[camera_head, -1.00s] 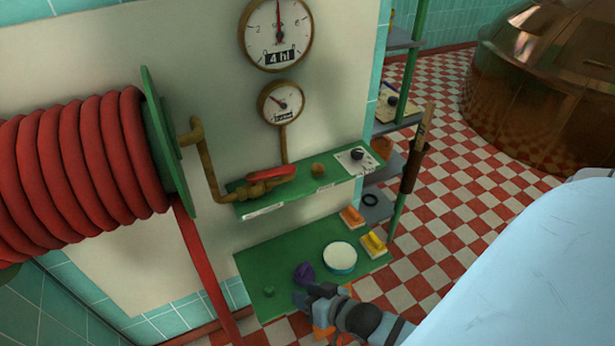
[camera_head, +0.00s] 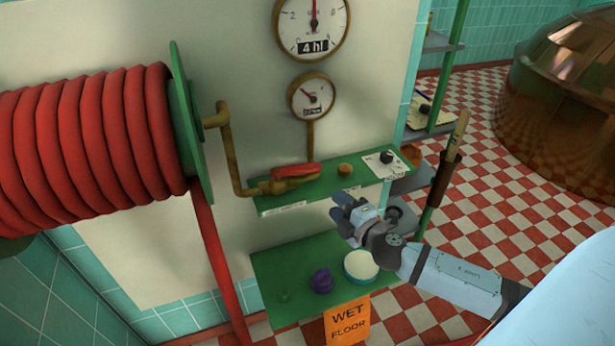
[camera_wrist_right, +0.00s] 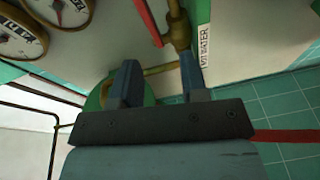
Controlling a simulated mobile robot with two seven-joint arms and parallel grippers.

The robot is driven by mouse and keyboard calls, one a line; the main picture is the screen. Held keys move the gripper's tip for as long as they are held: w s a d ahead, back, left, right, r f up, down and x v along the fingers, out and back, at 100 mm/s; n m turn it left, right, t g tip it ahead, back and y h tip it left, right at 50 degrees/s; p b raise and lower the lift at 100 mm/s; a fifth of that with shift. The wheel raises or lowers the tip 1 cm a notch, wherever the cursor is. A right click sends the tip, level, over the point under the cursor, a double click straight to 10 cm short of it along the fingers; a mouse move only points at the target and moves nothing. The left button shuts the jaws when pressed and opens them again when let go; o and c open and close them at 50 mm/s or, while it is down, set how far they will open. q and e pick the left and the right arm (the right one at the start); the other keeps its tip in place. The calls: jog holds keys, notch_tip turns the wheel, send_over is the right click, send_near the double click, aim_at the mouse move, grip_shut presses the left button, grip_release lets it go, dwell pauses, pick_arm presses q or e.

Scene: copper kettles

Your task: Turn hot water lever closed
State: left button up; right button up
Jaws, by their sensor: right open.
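The red hot water lever (camera_head: 297,170) sits on a brass valve (camera_head: 270,187) at the left part of the upper green shelf. It lies nearly in line with the pipe, its free end to the right. In the right wrist view the lever (camera_wrist_right: 149,22) and the brass valve (camera_wrist_right: 177,25) show at the top, beyond the fingers. My left gripper is not in view.
A red hose reel (camera_head: 90,140) fills the left. Two round gauges (camera_head: 312,25) hang above the upper shelf (camera_head: 325,187). The lower shelf (camera_head: 270,265) holds a purple object (camera_head: 321,281) and a white-topped round container (camera_head: 360,265). An orange WET FLOOR sign (camera_head: 348,322) stands in front.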

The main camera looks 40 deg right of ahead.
aim_at(310, 171)
jog(key=shift+n+t, duration=0.3)
jog(key=shift+n, duration=0.4)
jog(key=w+p, duration=0.1)
jog(key=w, duration=0.3)
jog(key=w+r, duration=0.1)
jog(key=w, duration=0.3)
jog(key=w+p, duration=0.1)
jog(key=w, duration=0.4)
jog(key=shift+w+d+r+p, duration=0.1)
jog(key=shift+d+r+p, duration=0.15)
jog(key=shift+r+p, duration=0.05)
jog(key=shift+w, duration=0.6)
grip_shut()
